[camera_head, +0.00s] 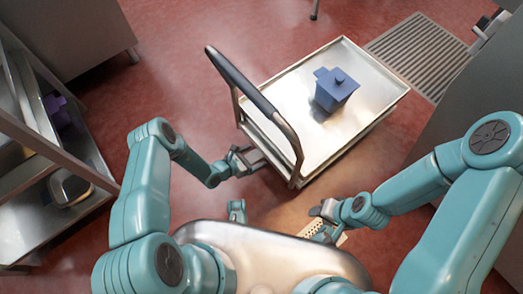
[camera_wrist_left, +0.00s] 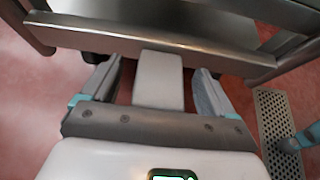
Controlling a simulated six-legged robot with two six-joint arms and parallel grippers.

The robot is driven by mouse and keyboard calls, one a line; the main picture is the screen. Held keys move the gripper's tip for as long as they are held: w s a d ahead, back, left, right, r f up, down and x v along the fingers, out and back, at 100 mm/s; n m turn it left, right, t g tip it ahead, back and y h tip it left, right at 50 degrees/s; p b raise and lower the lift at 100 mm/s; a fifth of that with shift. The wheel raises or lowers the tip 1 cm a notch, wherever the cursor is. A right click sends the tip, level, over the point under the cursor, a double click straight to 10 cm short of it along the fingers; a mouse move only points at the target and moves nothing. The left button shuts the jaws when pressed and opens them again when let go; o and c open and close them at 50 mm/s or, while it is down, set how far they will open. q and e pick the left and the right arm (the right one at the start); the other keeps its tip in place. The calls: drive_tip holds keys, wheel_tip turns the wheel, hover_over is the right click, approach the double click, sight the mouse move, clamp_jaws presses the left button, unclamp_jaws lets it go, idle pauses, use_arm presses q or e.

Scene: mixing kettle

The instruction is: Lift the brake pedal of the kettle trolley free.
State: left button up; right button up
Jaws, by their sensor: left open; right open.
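The kettle trolley (camera_head: 325,120) is a steel cart with a raised-edge top and a dark-gripped push handle (camera_head: 240,83). Its lower steel frame (camera_wrist_left: 160,38) crosses the top of the left wrist view. The brake pedal (camera_wrist_left: 158,80), a light grey flat block, sticks out below that frame. My left gripper (camera_wrist_left: 152,88) is open, with one finger on each side of the pedal and a gap to each. In the head view my left gripper (camera_head: 243,160) is low at the trolley's handle end, and the pedal cannot be made out. My right gripper (camera_head: 328,210) is open and low, apart from the trolley.
A blue lidded vessel (camera_head: 334,90) stands on the trolley top. A perforated strip (camera_wrist_left: 278,125) lies to the right of my left gripper. A steel shelf rack (camera_head: 50,150) is at the left, a floor grate (camera_head: 420,55) at the back right. Red floor is open between rack and trolley.

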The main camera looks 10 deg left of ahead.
use_arm(q)
drive_tip(key=p+v, duration=0.4)
drive_tip(key=v, duration=0.2)
drive_tip(key=shift+s+a+r, duration=0.2)
drive_tip(key=shift+s, duration=0.1)
